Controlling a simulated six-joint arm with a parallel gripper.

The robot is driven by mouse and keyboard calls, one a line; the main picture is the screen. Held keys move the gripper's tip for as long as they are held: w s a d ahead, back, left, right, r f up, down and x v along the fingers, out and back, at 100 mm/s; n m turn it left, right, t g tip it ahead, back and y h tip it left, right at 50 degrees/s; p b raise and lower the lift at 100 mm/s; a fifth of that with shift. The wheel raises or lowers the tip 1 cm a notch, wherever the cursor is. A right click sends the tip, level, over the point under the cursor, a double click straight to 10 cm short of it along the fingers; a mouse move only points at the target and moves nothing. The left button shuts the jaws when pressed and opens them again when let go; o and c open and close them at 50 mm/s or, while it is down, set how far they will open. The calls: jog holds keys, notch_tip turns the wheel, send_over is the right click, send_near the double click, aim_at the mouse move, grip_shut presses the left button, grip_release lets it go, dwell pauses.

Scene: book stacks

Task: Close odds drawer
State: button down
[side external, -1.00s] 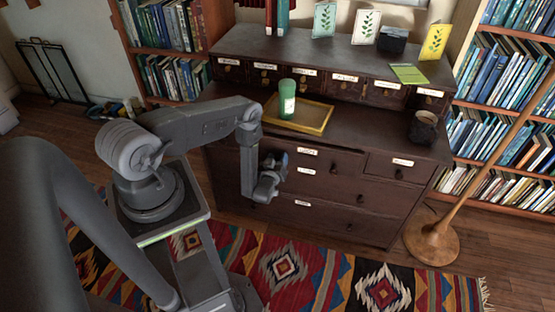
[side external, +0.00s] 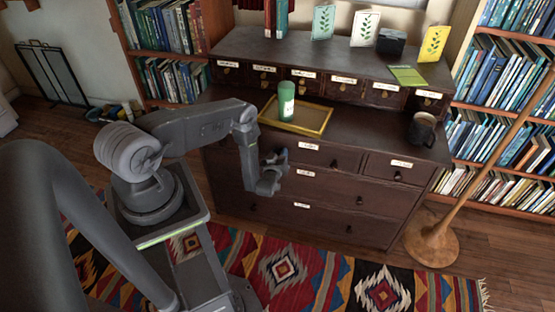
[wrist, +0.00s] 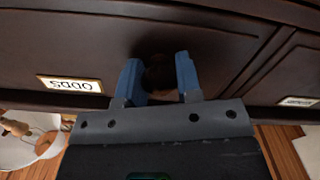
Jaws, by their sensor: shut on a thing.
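The odds drawer (wrist: 45,50) is a dark brown front with a small label (wrist: 70,84) reading "ODDS" upside down in the wrist view. My gripper (wrist: 158,78) has its two blue fingers on either side of the drawer's dark round knob (wrist: 157,72), shut on it. In the side view my gripper (side external: 278,166) is at the left part of the dresser front. The wide upper drawer (side external: 335,154) there looks flush or nearly flush with the dresser. Its label is too small to read, and my arm hides its left part.
A green candle (side external: 286,100) stands on a yellow-rimmed tray (side external: 318,131) on the dresser top. A dark mug (side external: 422,130) is at the right end. A wooden floor lamp (side external: 432,240) stands right of the dresser. A patterned rug (side external: 330,285) lies in front.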

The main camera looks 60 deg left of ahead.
jog(key=shift+w+a, duration=0.15)
jog(key=shift+w, duration=0.05)
jog(key=c, duration=0.8)
grip_release()
jog(key=shift+a, duration=0.15)
jog(key=shift+s, duration=0.1)
jog(key=v, duration=1.4)
jog(key=shift+w+r, duration=0.1)
jog(key=shift+w, duration=0.15)
